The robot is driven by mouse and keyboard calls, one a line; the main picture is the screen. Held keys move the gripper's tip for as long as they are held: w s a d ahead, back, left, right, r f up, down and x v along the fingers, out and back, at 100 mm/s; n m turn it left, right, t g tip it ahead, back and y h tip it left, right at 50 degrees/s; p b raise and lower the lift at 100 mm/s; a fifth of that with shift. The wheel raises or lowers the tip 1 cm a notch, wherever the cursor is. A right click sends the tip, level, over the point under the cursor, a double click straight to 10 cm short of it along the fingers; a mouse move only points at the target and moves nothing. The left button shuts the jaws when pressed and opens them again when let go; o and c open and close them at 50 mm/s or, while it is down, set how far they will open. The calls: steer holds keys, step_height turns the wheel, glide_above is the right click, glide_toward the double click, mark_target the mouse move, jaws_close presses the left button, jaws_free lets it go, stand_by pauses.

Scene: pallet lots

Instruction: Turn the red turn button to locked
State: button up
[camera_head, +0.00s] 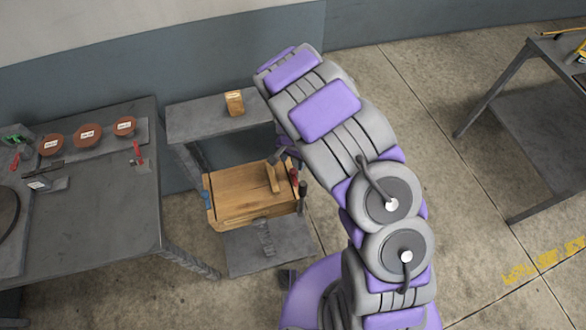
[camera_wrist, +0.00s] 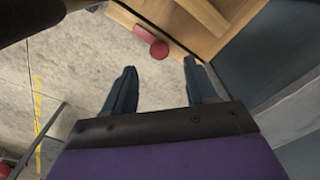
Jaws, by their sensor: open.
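A red turn button (camera_wrist: 143,34) with a round red end shows on the side of the wooden box (camera_wrist: 153,12) in the wrist view. In the head view a small red part (camera_head: 293,176) is at the right edge of the wooden box (camera_head: 235,203), partly behind my arm, and appears to be the same button. My gripper (camera_wrist: 160,64) is open and empty. Its two dark fingers point toward the button, and the round end appears just beyond the gap between the fingertips. I cannot tell how far apart they are in depth, nor any locked mark.
The box rests on a low grey stand (camera_head: 270,250). A grey shelf (camera_head: 200,120) behind it holds a small wooden block (camera_head: 235,103). A grey table (camera_head: 105,215) at left carries several round brown pieces and a red-handled part (camera_head: 138,153). Floor at right is clear up to another table (camera_head: 545,110).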

mark_target(293, 170)
step_height(293, 170, down, 6)
steer(key=shift+b, duration=0.4)
steer(key=c, duration=1.1)
steer(key=shift+o, duration=0.2)
